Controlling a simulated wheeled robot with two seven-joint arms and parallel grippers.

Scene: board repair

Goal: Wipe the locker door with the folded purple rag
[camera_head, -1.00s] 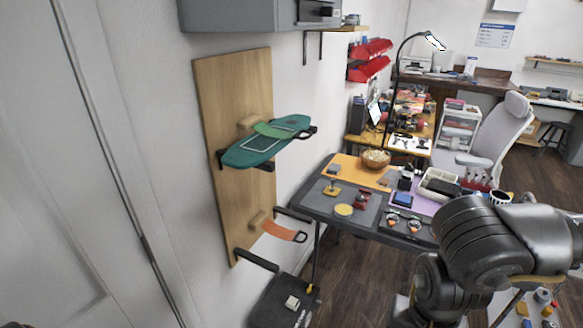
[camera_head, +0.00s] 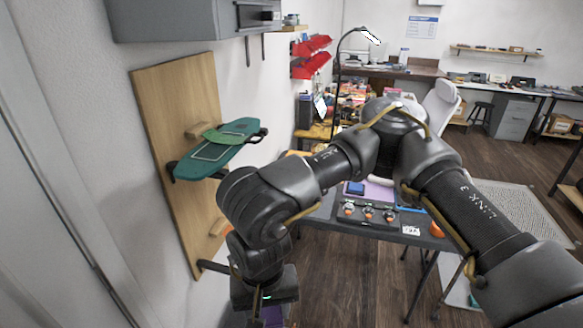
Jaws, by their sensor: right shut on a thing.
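My right arm comes in from the right and reaches across the middle. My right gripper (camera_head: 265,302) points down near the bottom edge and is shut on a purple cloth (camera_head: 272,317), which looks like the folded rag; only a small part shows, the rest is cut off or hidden. A pale grey door-like panel (camera_head: 40,220) fills the left side, with a dark vertical seam; I take it for the locker door, but cannot be sure. The gripper is well to its right, apart from it. My left gripper is not in view.
A wooden board (camera_head: 160,110) with a green skateboard deck (camera_head: 215,148) hangs on the wall between panel and arm. A grey wall cabinet (camera_head: 175,20) juts out above. A cluttered workbench (camera_head: 325,207) stands behind my arm. Open floor (camera_head: 340,285) lies at lower middle.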

